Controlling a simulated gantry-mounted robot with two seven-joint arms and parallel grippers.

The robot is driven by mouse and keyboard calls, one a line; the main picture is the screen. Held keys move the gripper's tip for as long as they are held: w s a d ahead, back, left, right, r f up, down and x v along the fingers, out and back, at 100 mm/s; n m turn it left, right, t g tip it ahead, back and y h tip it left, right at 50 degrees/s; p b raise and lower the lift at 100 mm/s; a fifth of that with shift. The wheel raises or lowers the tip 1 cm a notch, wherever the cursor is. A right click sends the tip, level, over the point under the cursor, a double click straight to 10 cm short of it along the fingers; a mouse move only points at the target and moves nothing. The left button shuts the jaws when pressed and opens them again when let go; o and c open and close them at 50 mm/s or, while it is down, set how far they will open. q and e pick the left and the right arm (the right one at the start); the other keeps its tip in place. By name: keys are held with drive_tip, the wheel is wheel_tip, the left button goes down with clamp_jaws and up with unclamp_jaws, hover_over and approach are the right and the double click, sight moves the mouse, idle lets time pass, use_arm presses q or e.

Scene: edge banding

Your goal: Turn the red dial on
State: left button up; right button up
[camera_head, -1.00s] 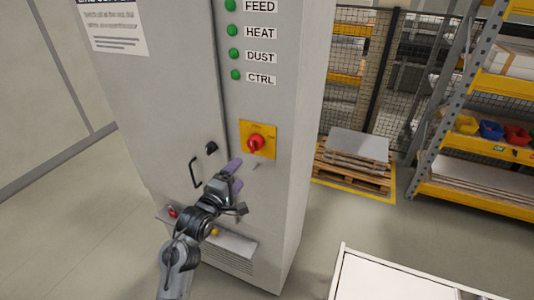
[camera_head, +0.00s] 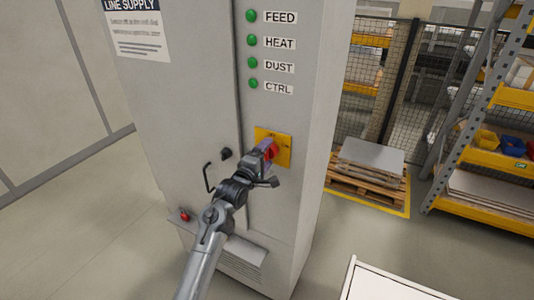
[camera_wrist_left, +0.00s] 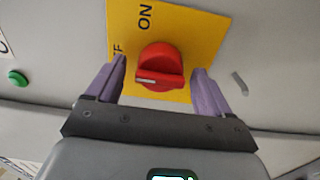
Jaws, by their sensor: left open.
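The red dial (camera_head: 273,150) sits on a yellow plate (camera_head: 286,158) on the front of the grey cabinet. In the left wrist view the dial (camera_wrist_left: 161,63) shows a raised handle lying sideways. A white mark at its left end points toward the side with the partly hidden letters "FF"; "ON" stands above. My left gripper (camera_head: 267,149) is at the dial. Its purple fingers (camera_wrist_left: 157,88) are open, one on each side of the dial, with gaps visible. My right gripper is not in view.
The cabinet (camera_head: 200,100) carries several green lamps (camera_head: 252,42), a black handle (camera_head: 207,177) and a small red button (camera_head: 184,215) on a low ledge. A pallet with grey boards (camera_head: 370,160) and a shelf rack (camera_head: 490,165) stand at right. A white surface (camera_head: 385,285) is at lower right.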

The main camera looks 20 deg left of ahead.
use_arm(q)
drive_tip(key=shift+w, duration=0.4)
drive_tip(key=shift+c, duration=0.3)
drive_tip(key=c, duration=1)
